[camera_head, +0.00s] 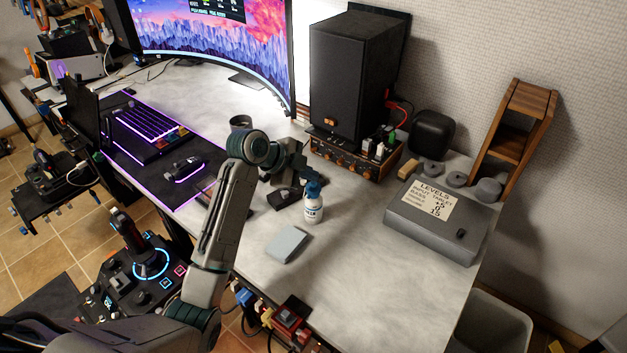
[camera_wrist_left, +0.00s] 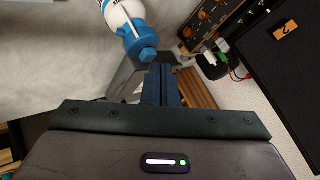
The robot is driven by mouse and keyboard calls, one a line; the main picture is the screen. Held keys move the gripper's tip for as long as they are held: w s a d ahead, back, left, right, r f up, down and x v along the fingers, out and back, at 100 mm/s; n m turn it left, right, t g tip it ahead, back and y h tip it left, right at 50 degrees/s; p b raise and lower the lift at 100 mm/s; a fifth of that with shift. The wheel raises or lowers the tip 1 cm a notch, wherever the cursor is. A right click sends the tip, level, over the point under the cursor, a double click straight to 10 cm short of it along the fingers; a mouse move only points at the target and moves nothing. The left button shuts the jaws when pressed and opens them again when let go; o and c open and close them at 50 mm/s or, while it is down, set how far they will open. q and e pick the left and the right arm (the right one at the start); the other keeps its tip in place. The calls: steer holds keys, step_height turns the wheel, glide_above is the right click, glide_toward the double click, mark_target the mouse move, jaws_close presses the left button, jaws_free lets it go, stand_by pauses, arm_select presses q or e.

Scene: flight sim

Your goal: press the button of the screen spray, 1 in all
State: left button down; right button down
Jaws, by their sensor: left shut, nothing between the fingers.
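The screen spray (camera_head: 313,211) is a small white bottle with a blue cap and a blue-and-white label. It stands upright on the grey desk, and its blue top also shows at the upper middle of the left wrist view (camera_wrist_left: 133,36). My left gripper (camera_head: 312,176) is above and just behind the bottle's cap, partly hidden by my arm. In the left wrist view its dark blue fingers (camera_wrist_left: 158,72) are shut with nothing between them, close beside the tip of the blue top. I cannot tell whether they touch it. My right gripper is not in view.
A folded light-blue cloth (camera_head: 286,243) lies in front of the bottle. A dark object (camera_head: 283,197) lies to its left. A black speaker (camera_head: 352,75) on an amplifier (camera_head: 345,158) stands behind, and a grey box (camera_head: 437,226) lies to the right. The front right desk is clear.

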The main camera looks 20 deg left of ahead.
arm_select(q)
steer(key=shift+r+p, duration=0.3)
steer(key=shift+r, duration=0.2)
steer(key=shift+r+p, duration=0.55)
steer(key=shift+r, duration=0.1)
step_height(320, 180, up, 4)
steer(key=p, duration=0.3)
steer(key=shift+f, duration=0.15)
